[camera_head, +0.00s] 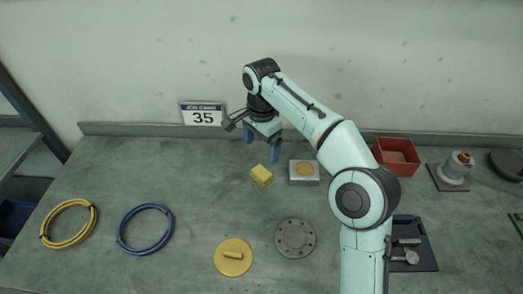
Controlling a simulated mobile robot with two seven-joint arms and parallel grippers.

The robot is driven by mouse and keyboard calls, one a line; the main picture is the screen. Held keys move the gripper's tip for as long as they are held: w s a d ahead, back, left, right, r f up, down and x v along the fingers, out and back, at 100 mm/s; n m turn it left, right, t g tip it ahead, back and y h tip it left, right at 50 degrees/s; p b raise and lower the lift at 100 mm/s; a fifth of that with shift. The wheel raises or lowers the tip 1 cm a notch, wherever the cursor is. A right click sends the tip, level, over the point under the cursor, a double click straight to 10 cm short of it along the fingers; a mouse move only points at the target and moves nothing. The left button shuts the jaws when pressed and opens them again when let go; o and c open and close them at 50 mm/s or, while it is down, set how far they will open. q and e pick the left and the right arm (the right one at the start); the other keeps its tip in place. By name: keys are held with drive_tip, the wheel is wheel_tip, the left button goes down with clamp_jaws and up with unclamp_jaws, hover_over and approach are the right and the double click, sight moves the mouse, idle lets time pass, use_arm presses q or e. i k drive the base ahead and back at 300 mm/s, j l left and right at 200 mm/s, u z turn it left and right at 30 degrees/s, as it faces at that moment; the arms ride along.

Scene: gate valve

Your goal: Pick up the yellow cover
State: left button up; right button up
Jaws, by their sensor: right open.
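My left gripper is not in view.
A grey flange (295,238) lies right of the cover. A blue cable coil (122,240) and a yellow one (47,226) lie left. A metal-framed pad (304,180), red bin (396,155), dark tray (425,255) and valve part (455,170) stand right.

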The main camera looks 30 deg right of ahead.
sight(233, 257)
drive_tip(key=k+j, duration=1.15)
drive_tip(key=k, duration=0.15)
